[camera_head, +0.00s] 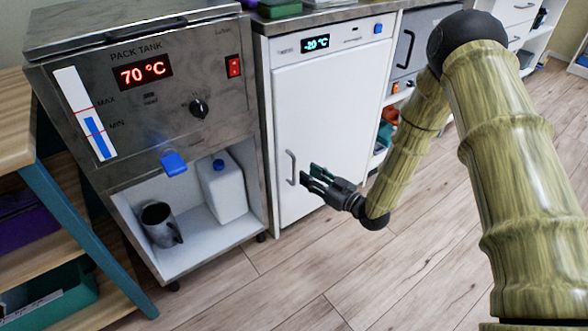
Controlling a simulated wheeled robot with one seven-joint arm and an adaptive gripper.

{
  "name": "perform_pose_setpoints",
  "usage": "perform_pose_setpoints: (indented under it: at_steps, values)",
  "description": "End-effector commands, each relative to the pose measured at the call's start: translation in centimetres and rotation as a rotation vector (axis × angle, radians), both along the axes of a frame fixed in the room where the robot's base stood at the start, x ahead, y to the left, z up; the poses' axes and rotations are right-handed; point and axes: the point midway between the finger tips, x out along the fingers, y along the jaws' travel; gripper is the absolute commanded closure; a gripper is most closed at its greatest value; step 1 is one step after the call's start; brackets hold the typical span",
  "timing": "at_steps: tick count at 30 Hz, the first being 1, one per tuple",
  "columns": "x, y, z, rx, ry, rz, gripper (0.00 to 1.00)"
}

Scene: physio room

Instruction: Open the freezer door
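The freezer is a white upright cabinet with a "-20 °C" display (316,44) at its top. Its white door (325,110) looks shut. A grey vertical bar handle (291,167) sits on the door's lower left side. My gripper (306,178) is in front of the door, just right of the handle, with its dark fingers pointing left toward it. The fingers show a gap between them and hold nothing that I can make out. I cannot tell whether a fingertip touches the handle.
The steel pack tank (150,95) stands left of the freezer, with a white jug (224,190) and a metal mug (160,224) on its lower shelf. A wooden shelf unit (60,260) is at far left. The wood floor (300,275) before the freezer is clear.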

Motion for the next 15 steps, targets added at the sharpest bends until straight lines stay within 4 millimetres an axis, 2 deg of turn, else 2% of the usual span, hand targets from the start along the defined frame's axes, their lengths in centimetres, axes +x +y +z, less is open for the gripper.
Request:
perform_pose_setpoints:
  at_steps: [9,15]
  values:
    - [3.4,3.8,-0.3,0.001,-0.001,0.001,0.66]
    - [4.7,5.1,-0.2,0.000,0.000,0.000,0.66]
